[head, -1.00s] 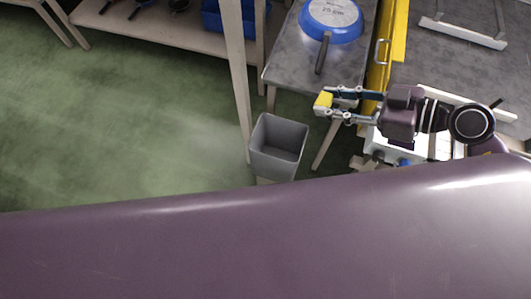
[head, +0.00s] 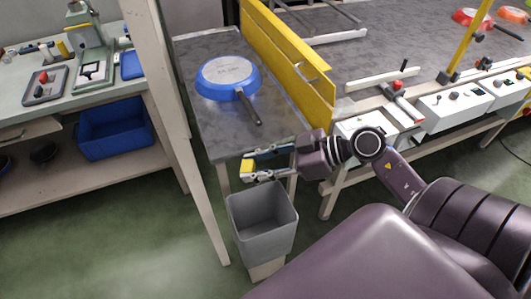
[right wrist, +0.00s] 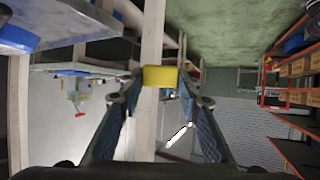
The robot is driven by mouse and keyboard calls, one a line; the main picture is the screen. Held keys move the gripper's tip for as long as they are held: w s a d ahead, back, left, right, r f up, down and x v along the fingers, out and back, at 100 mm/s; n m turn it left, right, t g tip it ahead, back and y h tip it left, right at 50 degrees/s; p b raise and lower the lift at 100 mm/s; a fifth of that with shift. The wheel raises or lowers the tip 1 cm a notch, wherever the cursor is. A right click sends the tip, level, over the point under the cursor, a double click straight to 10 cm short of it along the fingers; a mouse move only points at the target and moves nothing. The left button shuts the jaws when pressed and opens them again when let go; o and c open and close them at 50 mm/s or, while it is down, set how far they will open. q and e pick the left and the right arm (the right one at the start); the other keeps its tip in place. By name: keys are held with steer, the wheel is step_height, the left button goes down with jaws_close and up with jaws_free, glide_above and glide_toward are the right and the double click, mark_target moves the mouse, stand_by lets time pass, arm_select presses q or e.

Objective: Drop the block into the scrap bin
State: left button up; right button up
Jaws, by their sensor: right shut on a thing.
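A small yellow block (head: 246,168) is held between the fingertips of my right gripper (head: 252,166), which is shut on it. In the right wrist view the yellow block (right wrist: 160,76) sits between the two fingertips. The scrap bin (head: 264,241) is a grey, open-topped, square bin below and slightly right of the block in the head view. The block appears above the bin's back left rim, apart from it. The part of the bin's inside that shows looks empty. My left gripper is not in view.
A grey table (head: 205,122) with an upturned blue pan (head: 228,80) stands behind the bin. A wooden post (head: 183,150) rises left of it. A yellow guard (head: 285,60) and control boxes (head: 450,104) are to the right. Green floor (head: 130,240) lies clear at the left.

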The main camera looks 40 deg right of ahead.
arm_select(q)
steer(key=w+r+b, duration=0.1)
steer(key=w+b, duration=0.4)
steer(key=b, duration=0.4)
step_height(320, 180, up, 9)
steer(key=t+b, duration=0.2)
steer(key=b, duration=0.9)
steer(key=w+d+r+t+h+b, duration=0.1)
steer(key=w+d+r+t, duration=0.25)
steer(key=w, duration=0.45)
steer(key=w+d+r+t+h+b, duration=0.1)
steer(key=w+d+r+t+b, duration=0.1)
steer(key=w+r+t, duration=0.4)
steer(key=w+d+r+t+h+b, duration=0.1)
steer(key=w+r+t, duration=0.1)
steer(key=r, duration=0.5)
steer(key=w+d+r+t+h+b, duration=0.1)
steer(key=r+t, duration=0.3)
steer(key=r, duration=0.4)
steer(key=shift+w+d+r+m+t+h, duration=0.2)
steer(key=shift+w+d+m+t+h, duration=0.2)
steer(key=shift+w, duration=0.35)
arm_select(e)
steer(key=d+f, duration=0.2)
steer(key=f, duration=1)
steer(key=w+d+f+m+t+h, duration=0.1)
steer(key=d+f, duration=0.2)
steer(key=f, duration=0.9)
steer(key=shift+w+d+f+m, duration=0.2)
steer(key=shift+w+m, duration=0.1)
